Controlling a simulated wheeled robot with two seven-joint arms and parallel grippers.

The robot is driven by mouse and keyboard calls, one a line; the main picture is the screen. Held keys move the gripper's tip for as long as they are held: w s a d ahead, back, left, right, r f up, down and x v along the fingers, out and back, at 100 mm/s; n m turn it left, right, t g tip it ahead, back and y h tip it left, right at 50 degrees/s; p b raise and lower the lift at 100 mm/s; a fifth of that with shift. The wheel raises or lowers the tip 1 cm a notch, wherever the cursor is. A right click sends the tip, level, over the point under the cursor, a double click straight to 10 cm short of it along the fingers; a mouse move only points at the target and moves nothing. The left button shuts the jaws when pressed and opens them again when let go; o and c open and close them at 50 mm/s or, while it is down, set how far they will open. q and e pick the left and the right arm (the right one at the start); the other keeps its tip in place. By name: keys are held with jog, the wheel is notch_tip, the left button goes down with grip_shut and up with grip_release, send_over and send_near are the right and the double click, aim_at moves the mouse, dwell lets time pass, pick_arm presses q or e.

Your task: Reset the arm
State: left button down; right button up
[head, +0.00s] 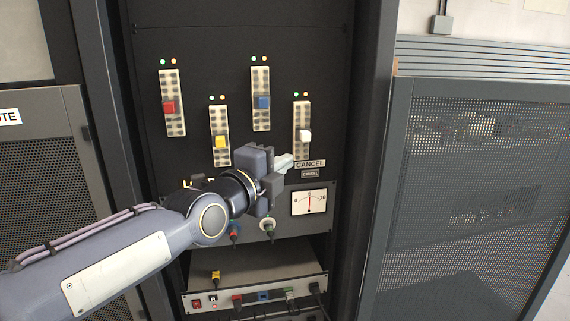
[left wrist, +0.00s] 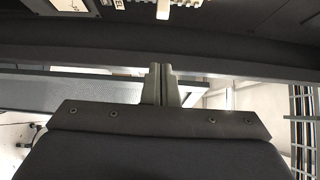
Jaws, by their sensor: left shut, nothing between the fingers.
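My left arm reaches in from the lower left in the head view. Its gripper (head: 285,163) is in front of the dark rack panel, just left of the CANCEL label (head: 310,163). The fingers are shut with nothing between them; the left wrist view also shows the two fingertips (left wrist: 160,84) together. The gripper body hides part of the panel behind it. My right gripper is not in either view.
The rack panel has slider strips with red (head: 169,107), yellow (head: 221,141), blue (head: 263,103) and white (head: 305,136) knobs. A dial meter (head: 309,202) sits below CANCEL. Plugs and a lower unit (head: 258,293) are beneath. A mesh door (head: 470,190) stands at right.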

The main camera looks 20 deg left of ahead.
pick_arm(q)
jog(key=s+d+f+n+g, duration=0.1)
jog(key=s+f+n+g, duration=1.1)
jog(key=s+f+n, duration=1)
jog(key=s+f, duration=0.4)
jog(key=f, duration=0.2)
jog(key=shift+s+f, duration=0.15)
jog(key=shift+f, duration=0.1)
